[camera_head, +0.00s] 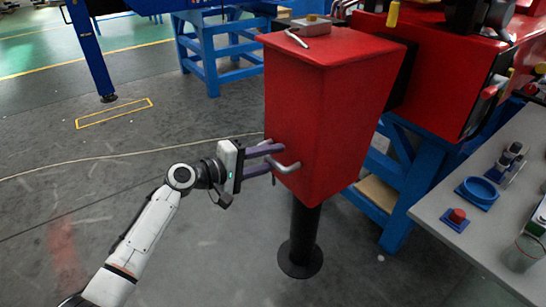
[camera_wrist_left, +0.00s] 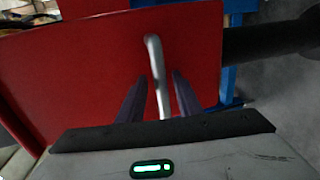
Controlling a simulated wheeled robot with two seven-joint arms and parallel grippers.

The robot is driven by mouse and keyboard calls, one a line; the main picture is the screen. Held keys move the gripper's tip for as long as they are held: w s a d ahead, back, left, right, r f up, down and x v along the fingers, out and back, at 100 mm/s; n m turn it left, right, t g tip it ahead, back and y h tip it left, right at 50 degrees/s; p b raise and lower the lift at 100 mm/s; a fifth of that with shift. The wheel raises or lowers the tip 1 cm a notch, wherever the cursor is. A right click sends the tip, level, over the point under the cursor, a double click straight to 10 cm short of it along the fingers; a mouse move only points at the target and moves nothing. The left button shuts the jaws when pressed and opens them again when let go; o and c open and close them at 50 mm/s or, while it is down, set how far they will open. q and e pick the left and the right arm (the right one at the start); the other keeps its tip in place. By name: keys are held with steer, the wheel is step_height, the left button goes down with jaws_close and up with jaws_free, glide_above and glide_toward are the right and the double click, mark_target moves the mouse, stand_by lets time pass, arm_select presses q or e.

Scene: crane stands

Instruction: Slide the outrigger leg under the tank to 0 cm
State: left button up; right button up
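The red tank (camera_head: 320,110) hangs on the red machine's side. Under it is the black outrigger leg (camera_head: 304,235), ending in a round foot (camera_head: 300,262); I cannot tell whether the foot touches the floor. A bent grey metal handle (camera_head: 287,167) sticks out of the tank's lower face; it also shows in the left wrist view (camera_wrist_left: 154,60). My left gripper (camera_head: 270,158) is at this handle. In the left wrist view its dark purple fingers (camera_wrist_left: 160,88) are open, one on each side of the handle, with visible gaps. My right gripper is in neither view.
A grey table (camera_head: 440,212) at the right carries a blue ring dish (camera_head: 478,190), a red button-like part (camera_head: 457,216) and a glass (camera_head: 523,253). A blue trestle (camera_head: 400,185) stands behind the tank. The floor at the left is clear.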

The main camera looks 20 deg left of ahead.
arm_select(q)
steer(key=v, duration=0.9)
steer(key=shift+s+a, duration=0.25)
steer(key=shift+s, duration=0.05)
steer(key=shift+r, duration=0.1)
steer(key=s+d+f+m+g+y, duration=0.1)
steer(key=s+d+f+m+y, duration=0.15)
steer(key=s+f, duration=0.55)
steer(key=s+d+f+m+g+y, duration=0.1)
steer(key=s+d+f+m+y, duration=0.3)
steer(key=f, duration=0.8)
steer(key=s+d+f+m, duration=0.1)
steer(key=s+f+m, duration=0.2)
steer(key=s, duration=0.5)
steer(key=s+f+m+g, duration=0.1)
steer(key=s+f+m, duration=0.2)
steer(key=s, duration=0.5)
steer(key=shift+d+f+g, duration=0.3)
steer(key=shift+d+f, duration=0.05)
steer(key=shift+d, duration=0.05)
